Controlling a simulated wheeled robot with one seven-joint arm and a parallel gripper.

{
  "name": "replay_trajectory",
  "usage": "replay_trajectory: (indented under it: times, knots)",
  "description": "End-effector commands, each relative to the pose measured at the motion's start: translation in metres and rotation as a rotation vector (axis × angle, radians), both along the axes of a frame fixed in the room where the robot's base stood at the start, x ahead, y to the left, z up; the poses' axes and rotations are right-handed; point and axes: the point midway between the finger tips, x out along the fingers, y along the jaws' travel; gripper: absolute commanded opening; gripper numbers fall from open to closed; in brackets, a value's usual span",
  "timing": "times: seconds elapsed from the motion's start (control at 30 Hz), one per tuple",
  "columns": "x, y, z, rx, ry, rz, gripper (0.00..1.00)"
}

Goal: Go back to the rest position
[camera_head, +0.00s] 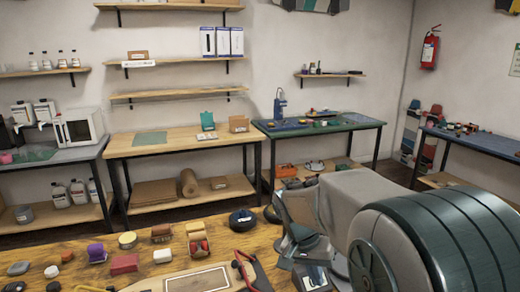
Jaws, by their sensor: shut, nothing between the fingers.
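My arm fills the lower right, with a large green and grey striped link in front. Its grey far end reaches over the right part of the wooden workbench (200,252). My gripper (303,246) is there, low over the bench, partly covered by my own arm. It is shut and empty. The fingertips are hard to make out.
The near bench holds a black round roll (243,220), a red block (124,264), a purple item (97,252), a pale framed board (196,281) and a red-handled tool (252,270). Farther tables and wall shelves stand beyond. A fire extinguisher (430,50) hangs at right.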

Motion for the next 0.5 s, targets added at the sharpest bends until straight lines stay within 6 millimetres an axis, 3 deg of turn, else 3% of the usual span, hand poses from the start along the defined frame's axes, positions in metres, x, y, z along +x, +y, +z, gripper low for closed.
replay_trajectory:
  times: [0.03,0.2,0.5]
  knots:
    - [-0.014,-0.007,0.013,0.052,-0.004,0.027,0.0]
    - [-0.058,-0.017,0.034,0.181,-0.034,0.158,0.0]
    - [-0.127,-0.022,0.06,0.262,-0.151,0.386,0.0]
